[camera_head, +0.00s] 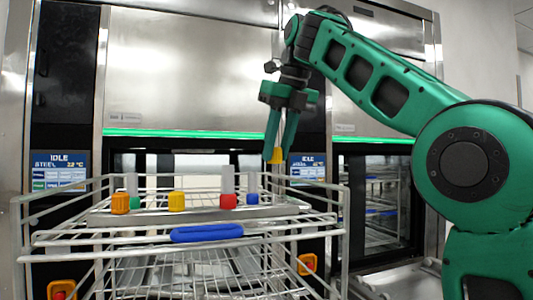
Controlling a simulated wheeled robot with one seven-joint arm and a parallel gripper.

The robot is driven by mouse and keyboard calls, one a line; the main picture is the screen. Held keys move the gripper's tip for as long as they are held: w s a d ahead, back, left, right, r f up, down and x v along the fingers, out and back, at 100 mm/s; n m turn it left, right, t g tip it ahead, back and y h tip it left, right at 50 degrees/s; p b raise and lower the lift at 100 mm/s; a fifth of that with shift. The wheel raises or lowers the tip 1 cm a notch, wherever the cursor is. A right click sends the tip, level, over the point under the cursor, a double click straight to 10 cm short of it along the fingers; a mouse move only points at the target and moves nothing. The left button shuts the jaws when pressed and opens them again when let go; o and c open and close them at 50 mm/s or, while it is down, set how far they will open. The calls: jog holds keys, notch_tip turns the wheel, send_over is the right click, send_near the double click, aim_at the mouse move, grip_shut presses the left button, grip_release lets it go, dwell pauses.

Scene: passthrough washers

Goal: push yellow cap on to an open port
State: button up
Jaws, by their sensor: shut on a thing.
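My green gripper (275,152) points down above the right rear of the wire rack. It is shut on a small yellow cap (277,155), which shows between and beside the fingertips. The cap looks held above the rack, though its lower side is partly hidden. On the rack's metal bar stand an orange piece (120,204), a green piece (132,204), another yellow piece (176,201), a red piece (228,202) and a blue piece (252,199). Pale upright cylinders rise above the green, red and blue pieces. I cannot tell which port is open.
The wire rack (150,236) has a blue handle (207,233) at its front. Behind it are steel washers with open bays and screens (59,171) reading IDLE. Orange-framed red buttons (61,290) sit low at left and right. Air above the rack's left side is clear.

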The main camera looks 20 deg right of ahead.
jog(key=shift+w+f, duration=0.2)
jog(key=shift+w, duration=0.05)
jog(key=shift+f, duration=3)
jog(key=shift+s, duration=0.1)
jog(key=shift+r, duration=3)
